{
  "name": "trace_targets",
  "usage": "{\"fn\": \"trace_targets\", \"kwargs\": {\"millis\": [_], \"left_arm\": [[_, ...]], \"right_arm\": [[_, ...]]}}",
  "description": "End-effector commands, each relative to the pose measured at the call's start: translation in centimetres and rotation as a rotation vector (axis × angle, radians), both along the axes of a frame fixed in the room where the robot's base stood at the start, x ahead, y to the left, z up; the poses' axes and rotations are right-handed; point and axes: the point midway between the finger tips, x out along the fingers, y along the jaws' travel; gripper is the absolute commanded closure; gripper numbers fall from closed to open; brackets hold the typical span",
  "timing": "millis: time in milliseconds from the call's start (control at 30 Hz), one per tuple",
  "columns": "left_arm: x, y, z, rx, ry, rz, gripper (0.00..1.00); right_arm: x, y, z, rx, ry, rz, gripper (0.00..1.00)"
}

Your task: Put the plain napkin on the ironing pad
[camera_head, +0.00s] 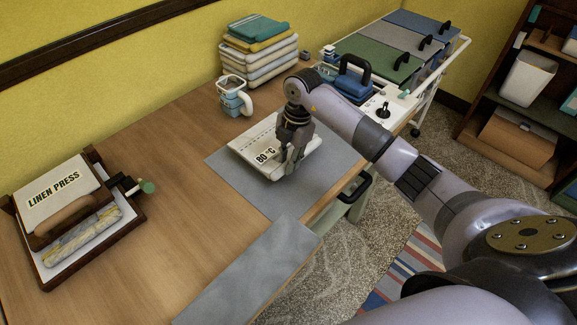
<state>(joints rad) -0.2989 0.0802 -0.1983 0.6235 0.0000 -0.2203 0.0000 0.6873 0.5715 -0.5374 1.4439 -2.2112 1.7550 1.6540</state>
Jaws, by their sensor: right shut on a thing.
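A white slab marked "80 °C" (246,148) lies on the flat grey mat (225,165) near the table's right edge. I cannot tell for sure whether this slab is the ironing pad. My right gripper (290,168) points down over the slab's right part, its fingers closed low at its surface. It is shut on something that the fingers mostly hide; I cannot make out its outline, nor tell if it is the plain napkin. A lighter grey flat piece (245,277) lies at the table's front edge. My left gripper is out of view.
A blue-white jug (233,97) and a stack of trays with folded cloths (258,50) stand behind the mat. A cart (430,35) with lidded bins is at the back right. The table's left middle is clear.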

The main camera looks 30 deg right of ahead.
Motion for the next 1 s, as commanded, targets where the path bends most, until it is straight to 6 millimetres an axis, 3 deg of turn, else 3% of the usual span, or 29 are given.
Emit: {"fn": "trace_targets", "kwargs": {"millis": [200, 567, 600, 900, 1000], "left_arm": [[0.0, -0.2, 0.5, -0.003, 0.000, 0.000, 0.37], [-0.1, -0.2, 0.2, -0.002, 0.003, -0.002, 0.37], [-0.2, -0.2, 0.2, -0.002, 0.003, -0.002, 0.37], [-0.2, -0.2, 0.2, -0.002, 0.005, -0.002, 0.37], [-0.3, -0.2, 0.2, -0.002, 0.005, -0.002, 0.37]], "right_arm": [[-0.1, 0.1, -3.2, 0.001, 0.004, -0.001, 1.00], [0.0, 0.0, -3.7, -0.001, 0.002, -0.001, 1.00], [-0.1, 0.0, -3.8, -0.001, 0.002, -0.001, 0.80], [-0.1, 0.0, -3.7, -0.001, 0.002, -0.001, 0.60], [-0.1, 0.0, -3.7, -0.001, 0.002, -0.001, 0.60]]}}
